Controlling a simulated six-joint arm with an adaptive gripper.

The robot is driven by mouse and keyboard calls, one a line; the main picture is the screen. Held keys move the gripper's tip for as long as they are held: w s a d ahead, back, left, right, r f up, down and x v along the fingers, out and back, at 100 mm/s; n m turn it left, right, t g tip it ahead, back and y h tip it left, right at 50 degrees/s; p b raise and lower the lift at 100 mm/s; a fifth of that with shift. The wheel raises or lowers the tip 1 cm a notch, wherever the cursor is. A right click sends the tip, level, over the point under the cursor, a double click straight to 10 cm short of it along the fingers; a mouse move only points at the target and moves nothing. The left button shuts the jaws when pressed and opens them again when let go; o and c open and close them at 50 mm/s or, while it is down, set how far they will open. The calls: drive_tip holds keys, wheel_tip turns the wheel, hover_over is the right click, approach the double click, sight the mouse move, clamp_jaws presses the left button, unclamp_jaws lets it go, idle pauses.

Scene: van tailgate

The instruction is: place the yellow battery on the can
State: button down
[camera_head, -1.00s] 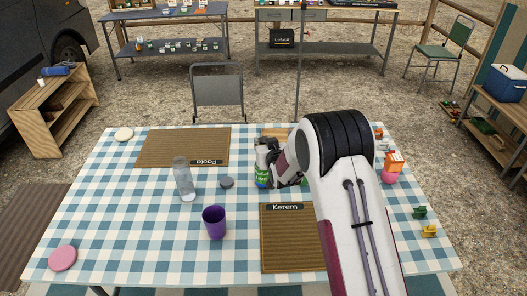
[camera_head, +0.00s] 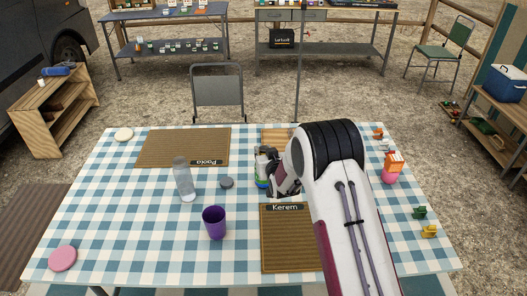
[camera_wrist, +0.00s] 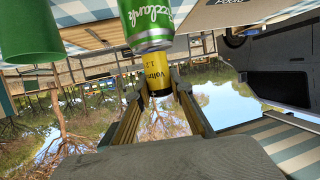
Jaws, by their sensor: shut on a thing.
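The can (camera_head: 261,181), green and white, stands on the checkered table behind the Kerem mat, partly covered by my gripper (camera_head: 264,160). In the wrist view the picture is inverted, and the can (camera_wrist: 150,20) shows at the top with its silver rim. The yellow battery (camera_wrist: 154,65) lies between the two fingers of my gripper (camera_wrist: 168,90), end-on to the can's rim. The gripper is shut on it. The battery looks lined up over the can's top; I cannot tell whether they touch. In the head view the battery is hidden by the gripper.
A clear bottle (camera_head: 184,180), a grey disc (camera_head: 227,183) and a purple cup (camera_head: 215,222) stand left of the can. The Kerem mat (camera_head: 288,240) lies in front. A green cup (camera_wrist: 25,30) is near the can in the wrist view.

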drive_tip(key=shift+f, duration=0.1)
drive_tip(key=c, duration=1.8)
unclamp_jaws()
drive_tip(key=shift+v, duration=6.05)
